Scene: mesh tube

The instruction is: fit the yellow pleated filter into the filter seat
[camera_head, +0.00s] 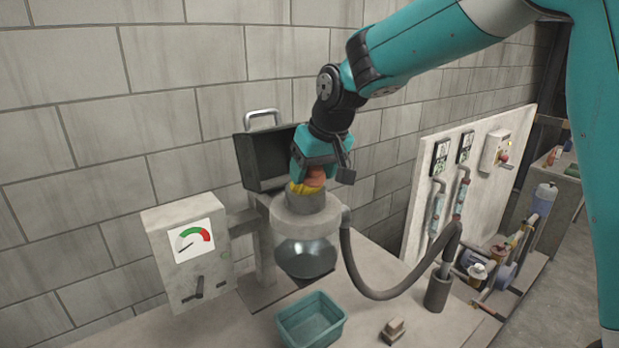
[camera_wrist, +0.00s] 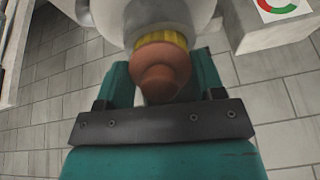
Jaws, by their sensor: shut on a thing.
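The yellow pleated filter (camera_head: 303,188) shows as a narrow yellow band at the top of the grey filter seat (camera_head: 306,206). It has an orange-brown cap (camera_head: 315,177). My gripper (camera_head: 313,172) comes down from above and is shut on the filter by its cap. In the wrist view the brown cap (camera_wrist: 163,70) sits between the two teal fingers, with the yellow pleats (camera_wrist: 161,40) beyond it against the grey seat (camera_wrist: 165,14). The filter's lower part is hidden, so I cannot tell how deep it sits.
A gauge box (camera_head: 188,255) stands left of the seat. An open dark lid (camera_head: 266,158) is behind it. A glass bowl (camera_head: 305,258) hangs below. A teal bin (camera_head: 311,321), a small block (camera_head: 394,330) and a hose (camera_head: 372,285) occupy the bench in front.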

